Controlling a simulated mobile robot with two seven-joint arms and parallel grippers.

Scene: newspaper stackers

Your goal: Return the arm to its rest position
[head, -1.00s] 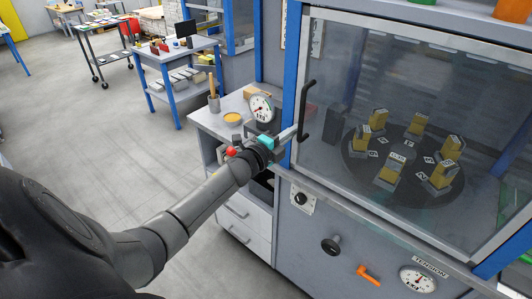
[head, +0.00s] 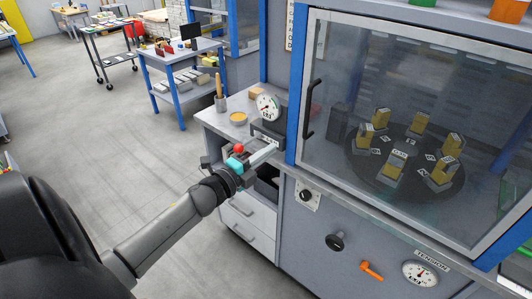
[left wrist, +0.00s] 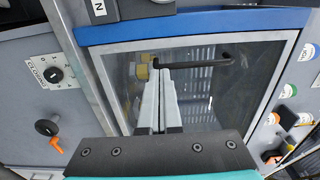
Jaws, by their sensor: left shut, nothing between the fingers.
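My left arm comes in from the left in the head view. My left gripper (head: 272,148) is shut and empty, in front of the cabinet's left edge and the drawer unit. Its closed fingers also show in the left wrist view (left wrist: 160,72), pointing toward the glass door. The black door handle (head: 311,108) is up and to the right of the fingertips in the head view, apart from them. In the left wrist view the handle (left wrist: 205,63) shows beyond the fingertips. My right gripper is out of view.
The glass-fronted cabinet (head: 345,226) has a closed door, a dark turntable (head: 362,165) with several yellow-and-grey pieces, knobs and an orange lever (head: 371,271). A drawer unit (head: 248,215) carries a dial gauge (head: 267,107) and a cup. Open floor (head: 95,150) lies to the left.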

